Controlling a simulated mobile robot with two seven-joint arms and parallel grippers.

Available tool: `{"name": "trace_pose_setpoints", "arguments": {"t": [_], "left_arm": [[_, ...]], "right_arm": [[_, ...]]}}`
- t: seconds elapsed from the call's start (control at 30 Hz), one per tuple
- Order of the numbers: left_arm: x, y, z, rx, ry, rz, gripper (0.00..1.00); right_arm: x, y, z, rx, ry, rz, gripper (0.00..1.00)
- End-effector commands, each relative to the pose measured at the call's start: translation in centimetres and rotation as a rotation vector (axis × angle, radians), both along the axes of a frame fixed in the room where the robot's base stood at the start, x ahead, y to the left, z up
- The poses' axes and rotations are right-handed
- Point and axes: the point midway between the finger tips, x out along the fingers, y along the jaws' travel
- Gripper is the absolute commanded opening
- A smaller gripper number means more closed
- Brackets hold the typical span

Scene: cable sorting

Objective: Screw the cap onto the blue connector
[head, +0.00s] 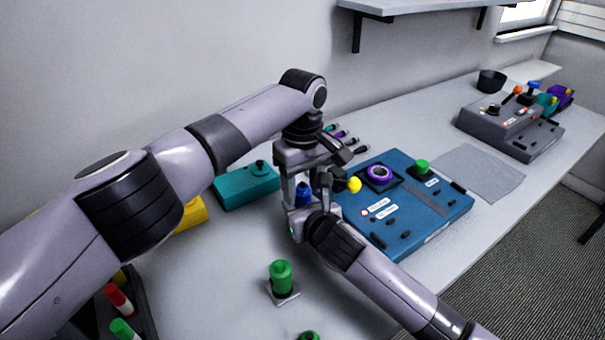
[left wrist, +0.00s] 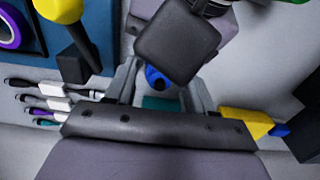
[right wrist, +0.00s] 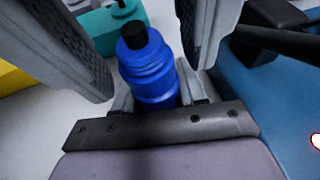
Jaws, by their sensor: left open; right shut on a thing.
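The blue connector (head: 304,194) stands upright, held above the table near its middle. In the right wrist view the blue connector (right wrist: 150,72) shows a ribbed blue body with a black top (right wrist: 135,36). My right gripper (head: 303,204) is shut on it from the front right. My left gripper (head: 306,180) is open above and around its upper end, fingers pointing down. In the left wrist view the blue connector (left wrist: 156,78) shows between my left fingers, partly covered by a dark block. I cannot tell a separate cap from the black top.
A blue panel box (head: 440,212) with a purple ring socket (head: 379,174) is close on the right. A teal box (head: 247,190) is behind left. A green connector (head: 281,276) stands in front. Several dark-tipped cables (head: 345,139) lie behind. A grey mat (head: 485,172) is clear.

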Motion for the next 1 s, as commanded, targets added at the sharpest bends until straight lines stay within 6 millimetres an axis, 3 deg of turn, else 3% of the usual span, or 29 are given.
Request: {"name": "trace_pose_setpoints", "arguments": {"t": [0.27,0.4,0.43,0.67,1.0], "left_arm": [[-0.02,-0.03,-0.11,-0.001,0.001,-0.001,0.50],[-0.02,-0.03,-0.09,-0.001,0.001,-0.001,0.04],[-0.02,-0.03,-0.09,0.000,0.000,-0.001,0.00],[-0.03,-0.04,-0.10,-0.001,0.001,-0.035,0.00],[-0.06,-0.03,-0.14,-0.002,0.002,-0.454,0.00]], "right_arm": [[0.01,-0.01,-0.02,0.000,0.000,0.000,0.00],[0.00,-0.01,-0.01,0.000,0.000,0.000,0.00],[0.00,-0.01,-0.01,0.000,0.000,0.000,0.00],[0.01,-0.02,-0.02,0.000,0.000,0.000,0.00],[0.01,-0.02,-0.01,0.000,0.000,0.000,0.00]]}}
